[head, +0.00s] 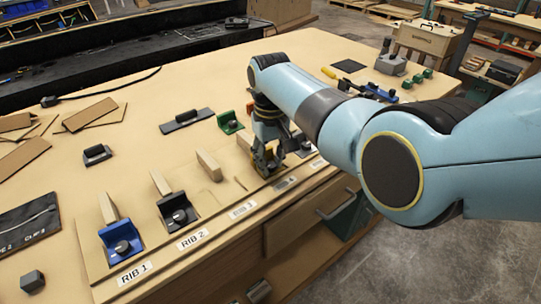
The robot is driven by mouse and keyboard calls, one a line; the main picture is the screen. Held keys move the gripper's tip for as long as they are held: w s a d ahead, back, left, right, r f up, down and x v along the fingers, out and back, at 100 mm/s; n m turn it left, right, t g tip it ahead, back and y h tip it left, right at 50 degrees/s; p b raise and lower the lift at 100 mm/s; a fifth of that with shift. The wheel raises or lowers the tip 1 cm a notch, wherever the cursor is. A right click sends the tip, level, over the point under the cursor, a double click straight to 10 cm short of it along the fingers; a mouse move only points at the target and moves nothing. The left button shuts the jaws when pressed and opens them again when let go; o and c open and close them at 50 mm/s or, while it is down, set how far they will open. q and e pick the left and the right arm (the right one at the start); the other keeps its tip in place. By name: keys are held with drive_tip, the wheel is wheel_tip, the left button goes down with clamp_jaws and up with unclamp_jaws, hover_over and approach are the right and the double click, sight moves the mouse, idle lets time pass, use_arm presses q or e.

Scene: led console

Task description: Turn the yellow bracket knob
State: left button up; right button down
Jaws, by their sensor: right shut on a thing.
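My right gripper (267,165) reaches down from the right over the row of ribs on the console. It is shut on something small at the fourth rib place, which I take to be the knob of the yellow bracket. The fingers hide most of that bracket and knob, so I cannot see how far the knob is turned. A wooden rib (245,143) stands just behind the fingers. My left gripper is not in view.
A blue bracket (121,240) stands at RIB 1 and a black bracket (178,211) at RIB 2. The third rib (209,166) shows no bracket. A green bracket (230,122) stands behind the gripper. Dark handled blocks (188,119) and wood strips (90,115) lie left.

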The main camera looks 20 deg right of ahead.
drive_tip(key=shift+r+m, duration=0.1)
drive_tip(key=shift+m, duration=0.5)
drive_tip(key=shift+w, duration=0.1)
drive_tip(key=c, duration=1.1)
unclamp_jaws()
